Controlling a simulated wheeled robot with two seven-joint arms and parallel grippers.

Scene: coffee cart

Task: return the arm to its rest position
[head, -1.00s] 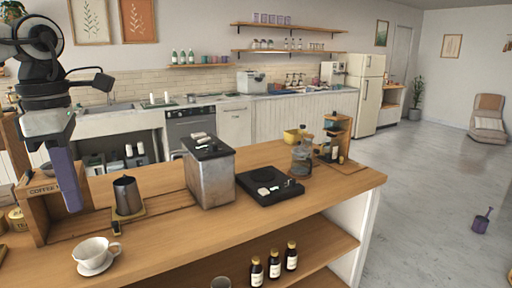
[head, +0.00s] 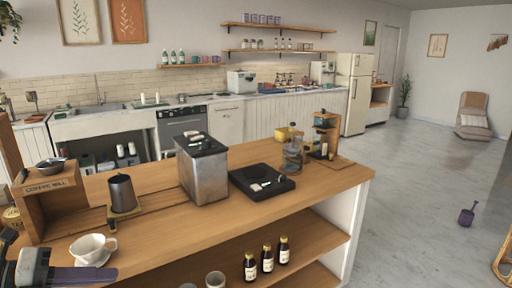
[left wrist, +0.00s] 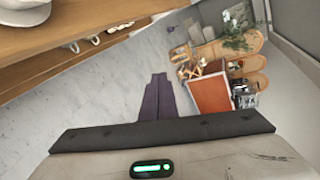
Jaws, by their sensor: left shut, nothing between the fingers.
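My left gripper (head: 84,275) shows at the lower left corner of the head view, in front of the cart and below the white cup on its saucer (head: 92,250). Its purple fingers are together with nothing between them. In the left wrist view the two fingers (left wrist: 158,100) lie side by side over the pale floor. Part of the cup and saucer shows at that view's top left corner. My right gripper is in neither view.
The wooden cart top (head: 150,232) carries a coffee mill box (head: 50,187), a dark metal pitcher (head: 122,193), a metal bin (head: 203,175) and a black scale (head: 262,182). Several dark bottles (head: 267,258) stand on the shelf below. Open floor (head: 420,190) lies to the right.

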